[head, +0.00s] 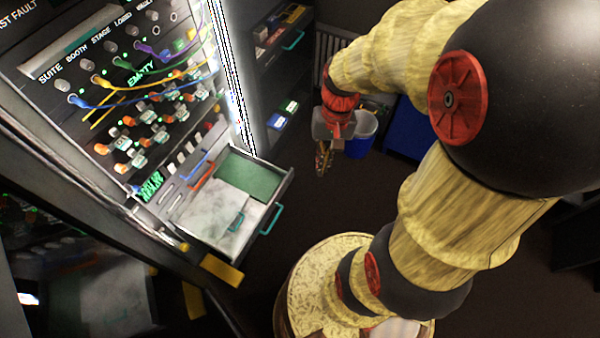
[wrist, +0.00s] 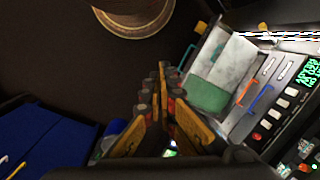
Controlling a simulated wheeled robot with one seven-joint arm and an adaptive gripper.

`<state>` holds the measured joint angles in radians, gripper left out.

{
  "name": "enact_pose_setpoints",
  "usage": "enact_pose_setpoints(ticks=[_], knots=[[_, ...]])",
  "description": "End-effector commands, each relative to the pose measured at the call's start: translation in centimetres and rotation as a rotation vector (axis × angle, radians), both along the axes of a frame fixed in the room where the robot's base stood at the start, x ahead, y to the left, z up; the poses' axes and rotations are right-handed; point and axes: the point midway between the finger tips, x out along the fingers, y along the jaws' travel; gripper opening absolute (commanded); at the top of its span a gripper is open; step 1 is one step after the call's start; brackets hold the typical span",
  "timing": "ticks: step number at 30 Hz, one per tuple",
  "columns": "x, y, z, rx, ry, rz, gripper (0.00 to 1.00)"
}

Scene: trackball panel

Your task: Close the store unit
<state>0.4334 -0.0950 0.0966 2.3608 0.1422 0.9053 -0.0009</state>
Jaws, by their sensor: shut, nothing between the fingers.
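An open drawer (head: 278,187) with a teal handle (head: 271,219) sticks out below the patch panel in the head view. It holds a green sheet, a pale marbled sheet and a second teal loop. The wrist view shows this drawer (wrist: 201,48) at upper right. A dark unit (head: 254,93) behind it has another open drawer with a teal handle (head: 293,40). I cannot tell which one is the store unit. My gripper (head: 323,172) is shut and empty, in the air right of the panel drawer and apart from both handles. Its fingers (wrist: 164,72) point up in the wrist view.
The patch panel (head: 120,95) with coloured cables fills the left. A blue bucket (head: 361,134) stands behind my gripper, and a blue box (head: 406,130) stands to its right. The dark floor between looks clear.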

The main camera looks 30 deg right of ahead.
Motion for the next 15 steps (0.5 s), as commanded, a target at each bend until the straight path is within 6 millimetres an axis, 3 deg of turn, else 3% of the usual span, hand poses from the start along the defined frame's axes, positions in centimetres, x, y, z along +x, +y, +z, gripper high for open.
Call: enact_pose_setpoints(ticks=[15], knots=[[1.7, -2.9, -12.5, 0.398, 0.264, -0.522, 0.00]])
